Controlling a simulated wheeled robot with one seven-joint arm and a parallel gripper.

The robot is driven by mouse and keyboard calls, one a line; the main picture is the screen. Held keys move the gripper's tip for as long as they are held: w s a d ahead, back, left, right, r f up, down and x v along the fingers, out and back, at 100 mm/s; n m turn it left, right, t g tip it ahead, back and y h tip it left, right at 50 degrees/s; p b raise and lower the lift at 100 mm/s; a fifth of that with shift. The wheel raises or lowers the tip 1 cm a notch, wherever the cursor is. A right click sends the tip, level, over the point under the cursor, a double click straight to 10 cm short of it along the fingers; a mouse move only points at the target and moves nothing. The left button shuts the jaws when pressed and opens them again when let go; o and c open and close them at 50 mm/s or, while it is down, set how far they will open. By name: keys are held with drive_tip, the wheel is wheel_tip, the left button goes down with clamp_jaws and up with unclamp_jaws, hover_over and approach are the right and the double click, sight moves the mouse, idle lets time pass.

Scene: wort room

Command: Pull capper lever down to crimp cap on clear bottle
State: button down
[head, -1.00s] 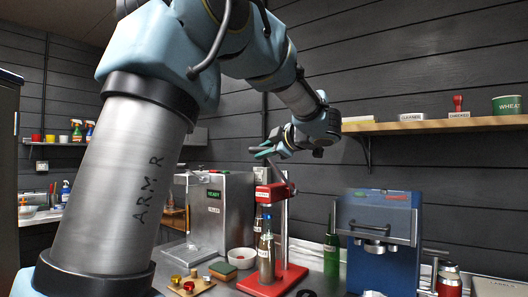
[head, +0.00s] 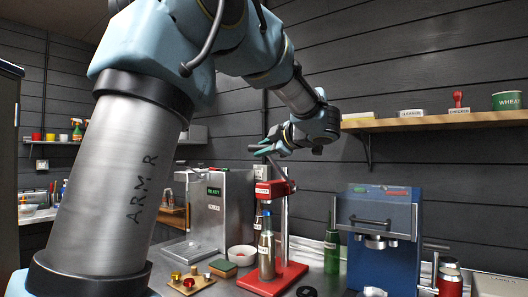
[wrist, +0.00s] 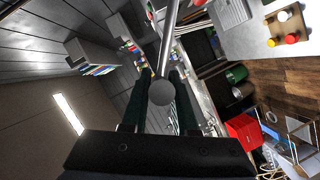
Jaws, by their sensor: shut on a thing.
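The red bench capper (head: 270,188) stands on a red base (head: 283,281) with an upright post. A bottle (head: 266,255) stands on that base below the capper head. It looks greyish brown with a blue top. Whether the cap is crimped is too small to tell. My gripper (head: 262,151) is above and slightly left of the capper head. In the wrist view, my gripper (wrist: 161,100) is shut on the capper lever (wrist: 169,38), with its grey ball knob (wrist: 161,92) between the dark fingers.
A blue machine (head: 378,240) and a green bottle (head: 332,252) stand to the right. A steel machine (head: 200,215) stands to the left. A white bowl (head: 241,255), a sponge (head: 222,268) and a wooden cap holder (head: 190,285) sit near the capper. A shelf (head: 440,122) is at right.

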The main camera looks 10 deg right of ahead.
wheel_tip(320, 180, down, 21)
drive_tip(key=s+a+n+t+b, duration=0.2)
drive_tip(key=n+b, duration=0.6)
drive_tip(key=b, duration=2.5)
drive_tip(key=shift+s+a+r+t, duration=0.2)
drive_tip(key=shift+t, duration=0.6)
drive_tip(key=shift+f, duration=0.15)
drive_tip(key=c, duration=0.9)
unclamp_jaws()
drive_tip(key=shift+o, duration=1.1)
drive_tip(key=r+v, duration=0.1)
drive_tip(key=v, duration=0.9)
drive_tip(key=shift+s+d+f, duration=0.3)
drive_tip(key=shift+f, duration=0.2)
